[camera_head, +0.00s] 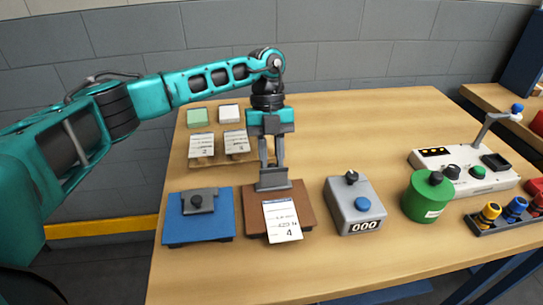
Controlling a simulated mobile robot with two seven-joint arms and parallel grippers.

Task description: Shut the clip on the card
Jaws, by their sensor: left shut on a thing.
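A white card (282,222) marked 4 lies on a brown clipboard (253,222), with its lower end past the front edge. A grey clip (273,181) stands at the card's upper end. My left gripper (271,166) points straight down over the brown clipboard, with its fingers shut on the clip. The fingertips partly cover the clip, and I cannot tell whether the clip presses on the card. My right gripper is not in view.
A blue clipboard (187,229) with a grey clip is on the left. Cards (202,146) and small blocks stand behind. A grey counter box (355,207), a green can (425,203) and a white control panel (462,182) are on the right. The back middle of the table is clear.

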